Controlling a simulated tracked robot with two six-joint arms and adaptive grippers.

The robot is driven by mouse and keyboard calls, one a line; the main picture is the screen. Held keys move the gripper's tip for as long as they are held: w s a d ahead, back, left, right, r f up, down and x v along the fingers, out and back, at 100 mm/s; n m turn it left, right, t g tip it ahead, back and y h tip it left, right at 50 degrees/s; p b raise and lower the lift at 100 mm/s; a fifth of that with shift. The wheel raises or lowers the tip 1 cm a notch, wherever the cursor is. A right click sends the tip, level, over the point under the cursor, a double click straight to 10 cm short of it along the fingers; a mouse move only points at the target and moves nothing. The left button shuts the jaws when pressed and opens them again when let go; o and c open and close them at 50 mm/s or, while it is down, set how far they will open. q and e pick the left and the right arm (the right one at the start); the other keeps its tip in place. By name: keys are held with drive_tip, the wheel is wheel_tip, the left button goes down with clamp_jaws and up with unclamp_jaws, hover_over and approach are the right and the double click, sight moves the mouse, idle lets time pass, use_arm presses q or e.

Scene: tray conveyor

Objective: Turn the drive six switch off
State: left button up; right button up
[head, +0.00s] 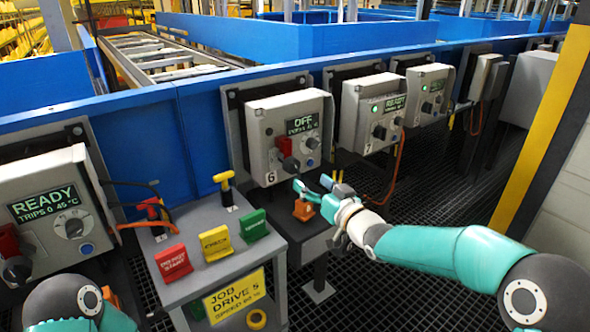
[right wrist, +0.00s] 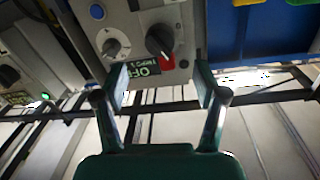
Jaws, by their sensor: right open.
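The drive box marked 6 (head: 258,150) is mounted on the blue conveyor side, and its display (head: 302,123) reads OFF. Its rotary switch (head: 291,164) is black with a red part (head: 285,146) on the display side. My right gripper (head: 312,184) is open and empty, in front of and below the box's lower right, apart from the switch. In the right wrist view the box looks upside down; the black switch (right wrist: 160,38) and its red part (right wrist: 168,62) lie beyond the open fingers (right wrist: 163,88). Only my left arm shows at the lower left.
Drive box 7 (head: 365,135) reads READY with a green light, and another box (head: 437,83) stands farther right. A READY box (head: 20,180) is at the left. A grey stand (head: 215,275) bears red, yellow and green blocks. An orange piece (head: 303,210) sits below my right gripper.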

sight(297, 170)
drive_tip(key=x, duration=0.8)
drive_tip(key=shift+p, duration=0.3)
drive_tip(key=c, duration=1.1)
drive_tip(key=shift+c, duration=0.2)
